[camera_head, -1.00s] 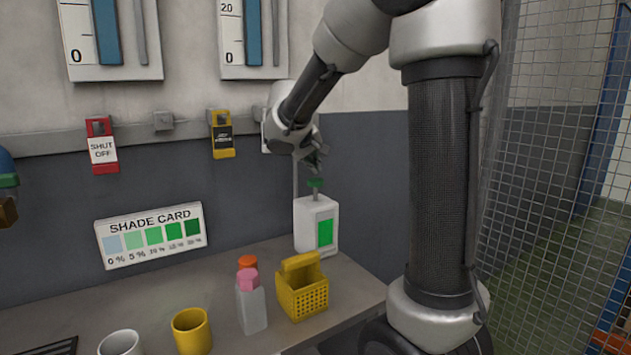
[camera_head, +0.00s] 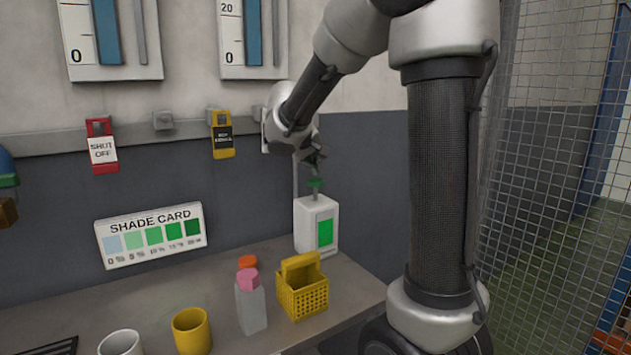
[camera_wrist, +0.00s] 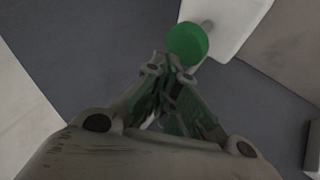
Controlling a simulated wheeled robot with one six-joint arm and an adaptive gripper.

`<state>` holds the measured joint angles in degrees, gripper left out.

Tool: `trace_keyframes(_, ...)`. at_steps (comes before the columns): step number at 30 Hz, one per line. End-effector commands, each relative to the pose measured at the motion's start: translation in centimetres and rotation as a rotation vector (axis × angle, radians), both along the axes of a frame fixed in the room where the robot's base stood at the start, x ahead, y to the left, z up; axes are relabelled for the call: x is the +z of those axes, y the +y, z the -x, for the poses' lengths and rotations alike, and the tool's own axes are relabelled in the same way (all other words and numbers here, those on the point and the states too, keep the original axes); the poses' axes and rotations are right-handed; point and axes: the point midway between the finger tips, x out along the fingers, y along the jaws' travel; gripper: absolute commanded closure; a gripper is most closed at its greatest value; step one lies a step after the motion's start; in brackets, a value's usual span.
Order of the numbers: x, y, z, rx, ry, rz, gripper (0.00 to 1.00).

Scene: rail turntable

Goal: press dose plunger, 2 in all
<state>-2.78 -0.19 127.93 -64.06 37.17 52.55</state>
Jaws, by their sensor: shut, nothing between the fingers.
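The dose dispenser (camera_head: 306,236) is a white box with a green label, standing upright at the back right of the bench. Its plunger (camera_head: 316,183) has a green round top on a thin stem and stands raised above the box. In the wrist view the green plunger top (camera_wrist: 187,42) shows just beyond my fingertips, with part of the white dispenser (camera_wrist: 232,18) behind it. My gripper (camera_head: 318,156) is shut and empty, pointing down just above the plunger. In the wrist view my gripper (camera_wrist: 170,72) has its fingertips close to the green top; whether they touch cannot be told.
A shade card (camera_head: 151,236) is behind. Wire mesh (camera_head: 545,150) is at right.

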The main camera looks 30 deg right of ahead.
Motion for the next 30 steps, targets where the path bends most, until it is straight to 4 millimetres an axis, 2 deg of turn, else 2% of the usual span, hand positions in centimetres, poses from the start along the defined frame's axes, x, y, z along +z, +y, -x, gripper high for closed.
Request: trace_keyframes(30,-0.84,0.0,0.02,0.0,0.0,0.0,1.0)
